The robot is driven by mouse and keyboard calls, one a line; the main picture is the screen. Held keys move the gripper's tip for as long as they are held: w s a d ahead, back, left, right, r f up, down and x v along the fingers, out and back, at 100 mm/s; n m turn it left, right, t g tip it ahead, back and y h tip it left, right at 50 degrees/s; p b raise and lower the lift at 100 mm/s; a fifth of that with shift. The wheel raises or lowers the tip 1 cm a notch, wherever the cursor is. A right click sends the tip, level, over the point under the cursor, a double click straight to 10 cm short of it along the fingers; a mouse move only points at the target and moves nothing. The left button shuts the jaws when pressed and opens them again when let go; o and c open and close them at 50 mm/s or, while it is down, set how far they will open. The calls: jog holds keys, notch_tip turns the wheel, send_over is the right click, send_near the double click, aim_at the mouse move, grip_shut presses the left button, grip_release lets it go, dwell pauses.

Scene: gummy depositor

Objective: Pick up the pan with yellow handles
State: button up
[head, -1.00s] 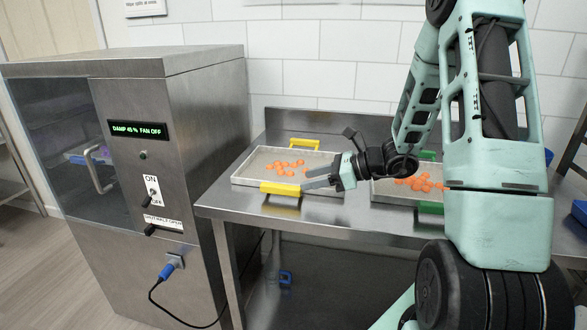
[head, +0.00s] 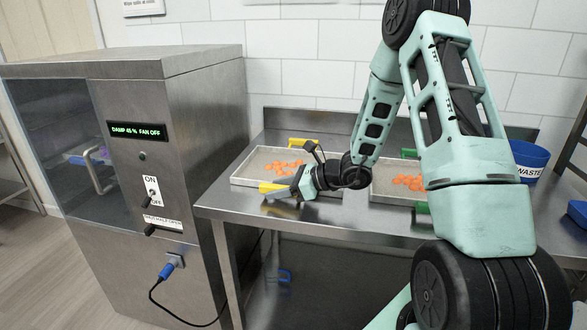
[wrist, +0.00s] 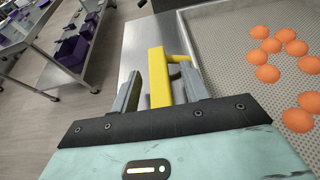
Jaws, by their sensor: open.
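The pan with yellow handles (head: 238,180) is a shallow metal tray on the steel table, with orange gummies (head: 284,168) in it. Its far yellow handle (head: 297,142) shows at the back. Its near yellow handle (head: 270,187) is partly hidden behind my gripper (head: 283,191) in the head view. In the wrist view the near handle (wrist: 159,78) lies between the two fingers of my gripper (wrist: 160,88). The fingers are open, one on each side of the handle, with gaps showing. The pan's perforated floor (wrist: 230,60) is at the right there.
A second pan with green handles (head: 421,208) and orange gummies (head: 409,182) stands right of it, partly behind my arm. A steel cabinet (head: 205,130) stands close at the left. A blue waste bin (head: 529,162) is at the right. The table's front strip (head: 330,218) is clear.

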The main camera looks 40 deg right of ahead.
grip_shut()
jog(key=shift+r, duration=0.1)
notch_tip(320, 180, up, 10)
jog(key=c, duration=0.6)
grip_release()
grip_shut()
dwell(2.5)
